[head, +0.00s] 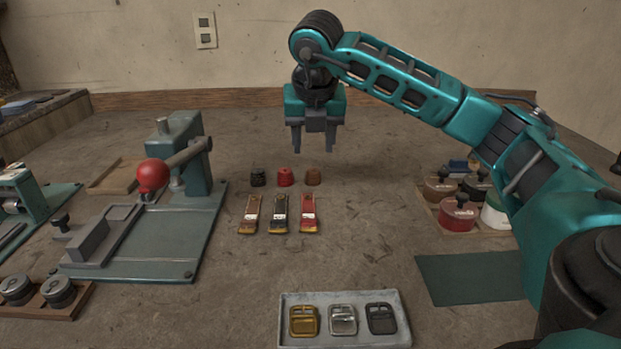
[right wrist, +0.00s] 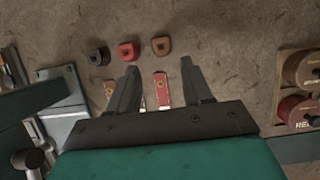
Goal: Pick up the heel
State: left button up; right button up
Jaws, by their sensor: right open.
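Three small heels stand in a row on the table. In the head view they are a black heel (head: 258,176), a red heel (head: 286,176) and a brown heel (head: 313,177). The right wrist view shows the black heel (right wrist: 98,56), the red heel (right wrist: 128,51) and the brown heel (right wrist: 160,45) beyond the fingertips. My right gripper (head: 314,150) points down above and behind the row in the head view, open and empty. Its two fingers (right wrist: 158,72) are spread in the right wrist view, touching no heel. My left gripper is out of view.
Three strap-like pieces (head: 279,214) lie in front of the heels. A green press with a red knob (head: 153,174) stands left. A tray of buckles (head: 343,297) is in front. Round containers (head: 458,214) stand right, near a green mat (head: 470,278).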

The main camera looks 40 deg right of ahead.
aim_at(313, 172)
jog(key=x, duration=0.4)
jog(key=b+x, duration=0.1)
jog(key=x, duration=0.2)
jog(key=shift+s+f+b, duration=0.25)
jog(key=shift+f+b, duration=0.05)
jog(key=shift+w+d+f, duration=0.1)
jog(key=shift+w+f, duration=0.1)
jog(key=shift+f, duration=0.25)
jog(key=c, duration=0.8)
jog(key=shift+r, duration=0.1)
